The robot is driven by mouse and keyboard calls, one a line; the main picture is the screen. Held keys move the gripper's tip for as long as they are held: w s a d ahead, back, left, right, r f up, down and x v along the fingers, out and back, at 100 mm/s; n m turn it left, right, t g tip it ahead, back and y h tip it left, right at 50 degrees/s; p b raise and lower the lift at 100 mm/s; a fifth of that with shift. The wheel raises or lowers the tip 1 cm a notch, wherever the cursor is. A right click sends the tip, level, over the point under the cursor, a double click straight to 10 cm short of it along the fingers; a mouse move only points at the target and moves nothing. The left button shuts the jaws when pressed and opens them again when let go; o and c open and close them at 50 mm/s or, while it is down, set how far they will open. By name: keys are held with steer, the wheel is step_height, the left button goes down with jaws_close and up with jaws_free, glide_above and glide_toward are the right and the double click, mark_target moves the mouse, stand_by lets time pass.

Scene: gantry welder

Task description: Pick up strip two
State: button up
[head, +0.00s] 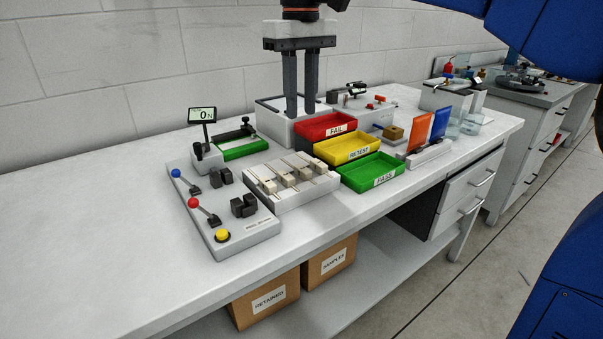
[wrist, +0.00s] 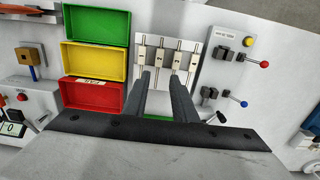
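Several metal strips with cream blocks (head: 289,180) lie side by side in a pale rack (head: 283,206) at the middle of the bench. The strips also show in the wrist view (wrist: 166,55), beyond my fingertips. I cannot tell which one is strip two. My gripper (head: 301,113) hangs pointing down, above and behind the coloured trays in the head view. Its two dark fingers are apart with nothing between them. In the wrist view, the gripper (wrist: 162,76) reaches toward the rack's edge, and the fingers hide a little of it.
Red FAIL (head: 325,125), yellow RETEST (head: 347,148) and green PASS (head: 373,173) trays stand right of the rack. A test panel (head: 220,238) with levers and a yellow button stands left, near a display (head: 202,114) reading 0 N. The bench's left is clear.

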glide_above(300, 167)
step_height(300, 167, down, 9)
steer(key=shift+s+d+r, duration=0.1)
steer(key=shift+s+r, duration=0.05)
steer(key=shift+r, duration=0.05)
steer(key=shift+w+f, duration=0.15)
steer(key=shift+f, duration=1.2)
steer(key=shift+w+f, duration=0.1)
steer(key=shift+f, duration=1.25)
jaws_close()
